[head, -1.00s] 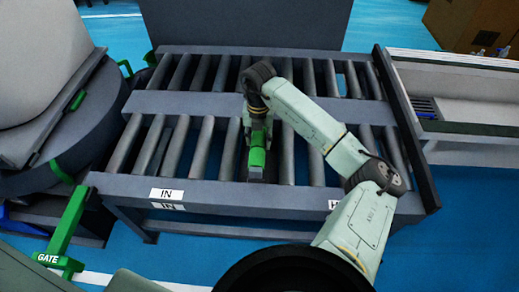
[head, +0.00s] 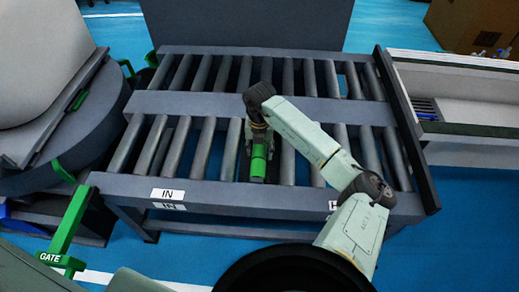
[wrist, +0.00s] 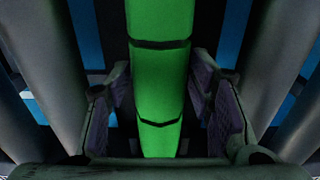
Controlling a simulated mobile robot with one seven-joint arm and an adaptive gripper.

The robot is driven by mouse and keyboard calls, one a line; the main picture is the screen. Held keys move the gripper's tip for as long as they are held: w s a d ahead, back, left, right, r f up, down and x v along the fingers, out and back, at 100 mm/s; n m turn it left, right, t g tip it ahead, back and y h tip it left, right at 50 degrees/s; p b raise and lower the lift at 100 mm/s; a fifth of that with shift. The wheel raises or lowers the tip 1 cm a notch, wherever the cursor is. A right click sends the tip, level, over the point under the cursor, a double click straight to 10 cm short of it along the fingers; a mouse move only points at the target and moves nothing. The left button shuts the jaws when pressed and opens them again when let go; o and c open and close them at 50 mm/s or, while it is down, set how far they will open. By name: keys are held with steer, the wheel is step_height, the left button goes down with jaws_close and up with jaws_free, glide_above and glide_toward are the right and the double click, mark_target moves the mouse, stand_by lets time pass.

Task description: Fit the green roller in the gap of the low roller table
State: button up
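The green roller (head: 258,163) is in the near row of the low roller table (head: 190,191), between grey rollers and roughly parallel to them. Its far part is hidden under my gripper in the head view. I cannot tell whether both its ends are seated. My gripper (head: 260,138) is over the roller, pointing down. In the wrist view the green roller (wrist: 160,80) runs between the two fingers of my gripper (wrist: 162,110). The fingers stand apart on either side, with a narrow gap to the roller.
A green gate bar (head: 67,228) is at the front left. A walled bench (head: 465,110) stands at the right.

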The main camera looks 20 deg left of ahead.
mark_target(259, 148)
steer(key=shift+o, duration=1.2)
step_height(259, 148, up, 12)
steer(key=b, duration=0.1)
steer(key=shift+r, duration=0.2)
